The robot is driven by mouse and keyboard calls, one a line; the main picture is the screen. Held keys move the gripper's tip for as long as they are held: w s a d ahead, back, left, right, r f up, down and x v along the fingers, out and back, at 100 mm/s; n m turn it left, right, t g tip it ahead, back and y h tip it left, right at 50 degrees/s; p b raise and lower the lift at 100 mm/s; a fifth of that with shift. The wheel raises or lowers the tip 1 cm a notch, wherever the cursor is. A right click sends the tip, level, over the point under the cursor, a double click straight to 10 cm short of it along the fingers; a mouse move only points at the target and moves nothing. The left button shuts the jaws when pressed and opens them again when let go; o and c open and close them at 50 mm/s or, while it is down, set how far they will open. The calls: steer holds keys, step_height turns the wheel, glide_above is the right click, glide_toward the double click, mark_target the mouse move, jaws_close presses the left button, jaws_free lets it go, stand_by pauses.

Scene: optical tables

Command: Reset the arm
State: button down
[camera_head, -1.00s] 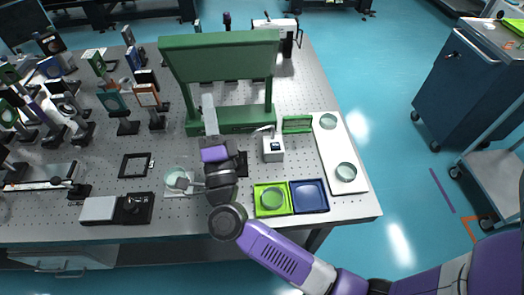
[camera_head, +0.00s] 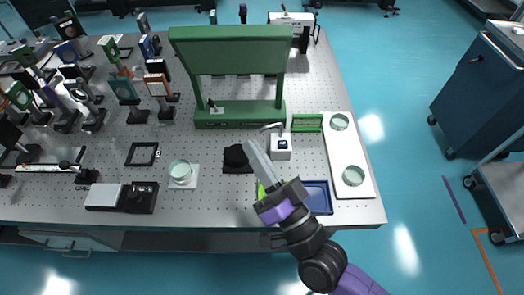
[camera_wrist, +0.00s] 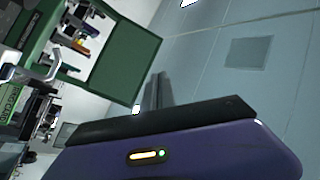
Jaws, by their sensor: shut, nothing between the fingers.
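My gripper (camera_head: 252,150) shows in the head view above the front right of the optical table, in front of the green frame (camera_head: 240,113). Its grey fingers point up and away from my body, clear of the table things. In the wrist view the fingers (camera_wrist: 157,90) are together with nothing between them, beyond the purple hand body. My arm comes in from the lower right and hides most of the green tray.
A blue tray (camera_head: 318,196) and a partly hidden green tray (camera_head: 262,190) lie beside my wrist. A white device (camera_head: 280,147) stands behind. A white plate (camera_head: 339,125) with round glass pieces is at right. Mounted optics crowd the left.

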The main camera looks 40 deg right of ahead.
steer(key=shift+s, duration=0.15)
stand_by(0.5)
steer(key=s+f+n+g+y, duration=0.1)
steer(key=s+f+n+g, duration=0.2)
steer(key=s, duration=0.7)
steer(key=s+a+f+n+g+y, duration=0.1)
steer(key=s+f+n+g+y, duration=0.1)
steer(key=s, duration=0.9)
steer(key=f+n+g, duration=0.1)
steer(key=n+g, duration=0.1)
steer(key=n, duration=0.1)
steer(key=shift+a+f+n, duration=0.3)
steer(key=shift+f, duration=0.05)
steer(key=shift+s, duration=0.1)
